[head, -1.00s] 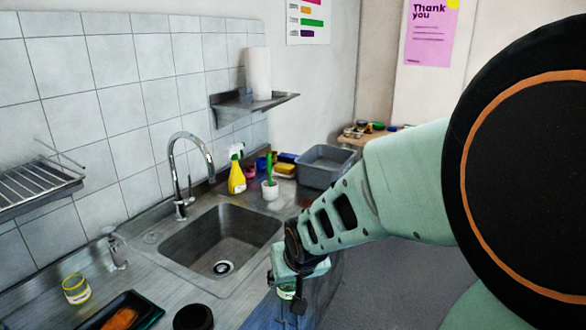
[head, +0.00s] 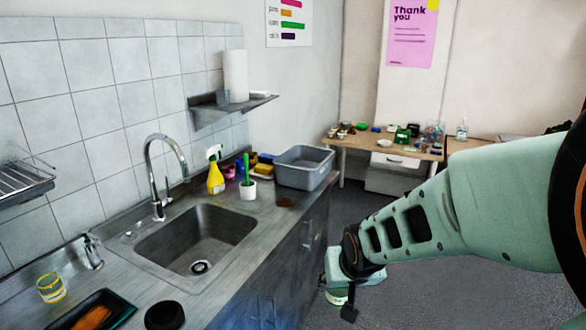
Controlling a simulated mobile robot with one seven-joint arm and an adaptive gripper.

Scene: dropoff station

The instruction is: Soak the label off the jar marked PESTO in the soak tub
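My gripper (head: 342,300) hangs low in front of the counter, over the floor.
A sink (head: 195,240) with a tap (head: 160,180) is in the counter. A yellow spray bottle (head: 215,175), a white brush cup (head: 248,190) and sponges are left of the tub. A dark tray (head: 92,315) lies at front left. A cluttered table (head: 390,150) stands behind.

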